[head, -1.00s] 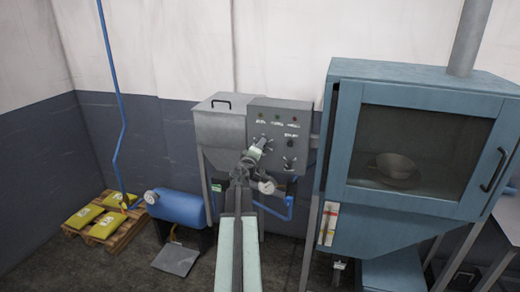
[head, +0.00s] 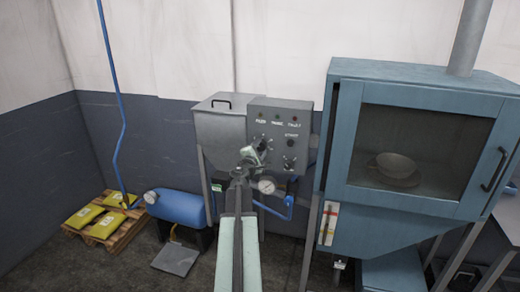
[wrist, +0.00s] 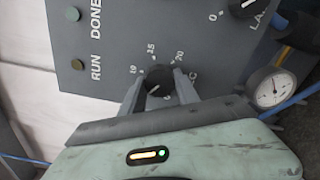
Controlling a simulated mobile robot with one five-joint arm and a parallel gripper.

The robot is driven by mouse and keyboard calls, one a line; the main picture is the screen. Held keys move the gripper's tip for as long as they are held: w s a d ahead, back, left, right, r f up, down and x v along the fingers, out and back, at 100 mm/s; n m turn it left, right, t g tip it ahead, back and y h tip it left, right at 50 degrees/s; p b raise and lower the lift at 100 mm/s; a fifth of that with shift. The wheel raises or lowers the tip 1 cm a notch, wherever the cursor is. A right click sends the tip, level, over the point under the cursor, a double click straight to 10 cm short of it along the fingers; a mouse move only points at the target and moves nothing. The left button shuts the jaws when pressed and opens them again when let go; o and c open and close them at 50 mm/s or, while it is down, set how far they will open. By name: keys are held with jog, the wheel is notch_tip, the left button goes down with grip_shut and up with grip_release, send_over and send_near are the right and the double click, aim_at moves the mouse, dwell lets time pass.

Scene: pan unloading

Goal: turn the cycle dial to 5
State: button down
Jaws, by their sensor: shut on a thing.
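The cycle dial (wrist: 158,80) is a dark round knob on the grey control panel (wrist: 115,55). In the wrist view the marks 10, 15 and 20 show around it. A short white pointer line on the knob slants toward the lower left of that view. My gripper (wrist: 158,88) has one finger on each side of the knob and is shut on it. The mark 5 cannot be made out; the left finger covers that side. In the head view my gripper (head: 256,150) is at the left part of the panel (head: 308,118) and partly covers the dial.
Another knob (wrist: 247,4) sits on the panel, beside a 0 mark. A pressure gauge (wrist: 272,88) is close to the right of my gripper. A blue cabinet (head: 340,185) with a window stands right of the panel. A blue tank (head: 180,208) is at lower left.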

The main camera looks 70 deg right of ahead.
jog(key=shift+n, duration=0.5)
jog(key=c, duration=0.9)
grip_release()
jog(key=shift+d, duration=0.1)
jog(key=a, duration=0.8)
jog(key=shift+s, duration=0.25)
